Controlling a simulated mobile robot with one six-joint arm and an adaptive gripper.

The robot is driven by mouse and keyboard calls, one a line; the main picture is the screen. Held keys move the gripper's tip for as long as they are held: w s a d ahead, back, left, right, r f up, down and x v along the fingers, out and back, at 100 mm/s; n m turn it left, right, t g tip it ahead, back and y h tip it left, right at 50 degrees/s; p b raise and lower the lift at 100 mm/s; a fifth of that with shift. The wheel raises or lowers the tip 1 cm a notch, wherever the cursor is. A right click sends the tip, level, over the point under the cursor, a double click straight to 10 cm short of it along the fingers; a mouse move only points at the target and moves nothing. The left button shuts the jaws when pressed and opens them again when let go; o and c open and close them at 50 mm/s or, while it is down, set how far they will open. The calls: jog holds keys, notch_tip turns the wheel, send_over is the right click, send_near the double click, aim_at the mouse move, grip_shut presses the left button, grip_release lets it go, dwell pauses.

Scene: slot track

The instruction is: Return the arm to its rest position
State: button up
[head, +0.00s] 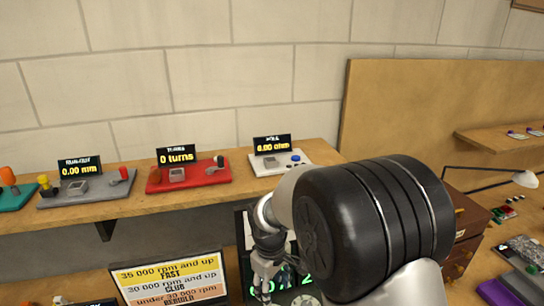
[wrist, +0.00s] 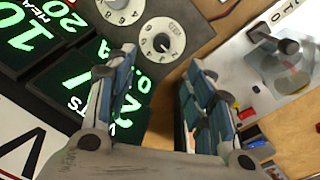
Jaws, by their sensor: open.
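My gripper (wrist: 160,75) is open in the wrist view, its two blue-padded fingers apart with nothing between them. In the head view my gripper (head: 265,285) hangs fingers down in front of a dark display, partly hidden by my own arm. My arm (head: 375,215) is bent and fills the lower right middle of the head view. The dark panel with green digits (wrist: 35,35) and white dials (wrist: 162,40) lies beyond the fingers in the wrist view.
A wall shelf (head: 130,205) carries a grey device (head: 85,188), a red one (head: 188,175) and a white one (head: 280,160) with small displays. A printed rpm sign (head: 170,280) stands below. A wooden drawer cabinet (head: 465,225) and a lamp (head: 525,179) are at right.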

jog(key=s+d+r+m+t+b, duration=0.1)
jog(key=s+d+r+m, duration=0.1)
jog(key=s+d+r, duration=0.4)
jog(key=s+d+r+m+t+b, duration=0.1)
jog(key=s+d+r+m, duration=0.2)
jog(key=s+r, duration=0.35)
jog(key=s+d+r+m+t, duration=0.1)
jog(key=s+d+r+m, duration=0.2)
jog(key=s, duration=0.9)
jog(key=shift+s+d+m+t+b, duration=0.15)
jog(key=shift+d+m+t+b, duration=0.25)
jog(key=shift+d+m, duration=0.55)
jog(key=shift+d, duration=0.15)
